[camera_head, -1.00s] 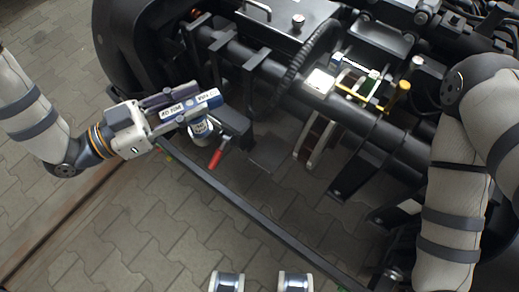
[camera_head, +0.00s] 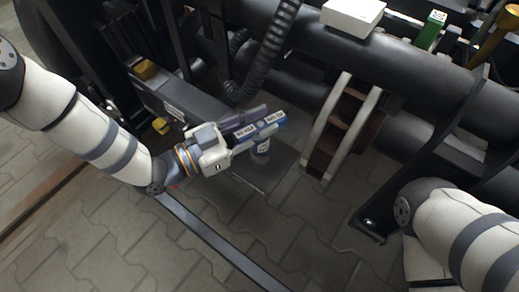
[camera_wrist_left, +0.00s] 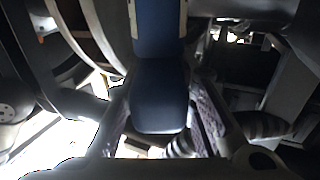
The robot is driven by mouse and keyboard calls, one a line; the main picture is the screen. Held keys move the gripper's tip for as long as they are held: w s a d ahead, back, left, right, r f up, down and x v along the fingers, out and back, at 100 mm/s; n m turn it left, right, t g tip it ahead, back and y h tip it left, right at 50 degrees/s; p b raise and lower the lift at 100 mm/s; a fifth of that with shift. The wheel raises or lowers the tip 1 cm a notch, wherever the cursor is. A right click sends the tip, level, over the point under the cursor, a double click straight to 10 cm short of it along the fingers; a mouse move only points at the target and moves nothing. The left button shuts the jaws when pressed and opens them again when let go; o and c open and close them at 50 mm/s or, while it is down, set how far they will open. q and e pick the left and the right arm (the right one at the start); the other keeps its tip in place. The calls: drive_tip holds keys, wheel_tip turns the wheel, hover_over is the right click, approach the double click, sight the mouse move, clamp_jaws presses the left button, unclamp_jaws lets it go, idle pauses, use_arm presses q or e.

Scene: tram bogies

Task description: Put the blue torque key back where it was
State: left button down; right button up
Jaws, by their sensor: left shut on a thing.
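My left gripper (camera_head: 245,138) is shut on the blue torque key (camera_head: 270,125), a blue body with white labels. A round, pale part with a dark band (camera_head: 260,152) shows just below the key. The gripper holds the key above a flat dark plate (camera_head: 270,178), in front of the bogie's frame. In the left wrist view, the blue body (camera_wrist_left: 160,95) fills the middle between the fingers. My right arm shows at the lower right, but its gripper is out of view.
A grey beam (camera_head: 178,103) with yellow parts lies left of the gripper. A ribbed black hose (camera_head: 272,50) hangs just above. A curved pale bracket (camera_head: 340,125) stands to the right. A white box (camera_head: 352,14) and a green box (camera_head: 432,30) sit higher.

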use_arm(q)
drive_tip(key=shift+f+b, duration=1.2)
drive_tip(key=shift+f, duration=1.8)
drive_tip(key=c, duration=1.3)
unclamp_jaws()
drive_tip(key=shift+c, duration=0.2)
drive_tip(key=shift+r, duration=0.25)
drive_tip(key=p+v, duration=0.3)
drive_tip(key=v, duration=0.9)
